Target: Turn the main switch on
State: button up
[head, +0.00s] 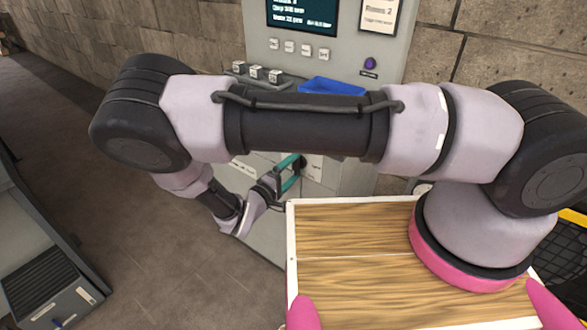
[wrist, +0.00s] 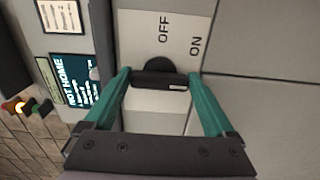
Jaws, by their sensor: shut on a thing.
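The main switch shows in the wrist view as a black knob with a dark bar handle (wrist: 160,79) on a pale plate (wrist: 140,28) marked OFF and ON. OFF is above the knob and ON is to its upper right. A small pale mark sits near the bar's right end; I cannot tell which label the bar is set to. My gripper (wrist: 160,83) has its teal fingers on both ends of the bar and is shut on it. In the head view my gripper (head: 291,174) is at the front of the grey cabinet (head: 345,175), and the switch is mostly hidden.
The cabinet has a screen (head: 301,14), several small buttons, a blue tray (head: 331,86) and a purple knob (head: 370,63). A wooden board with a white rim (head: 291,245) is in front. A grey machine (head: 45,285) stands at left; the floor between is clear.

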jog(key=shift+s, duration=0.1)
dwell(0.3)
jog(key=o, duration=1.1)
jog(key=shift+c, duration=0.2)
jog(key=v, duration=1)
jog(key=shift+s+a, duration=0.3)
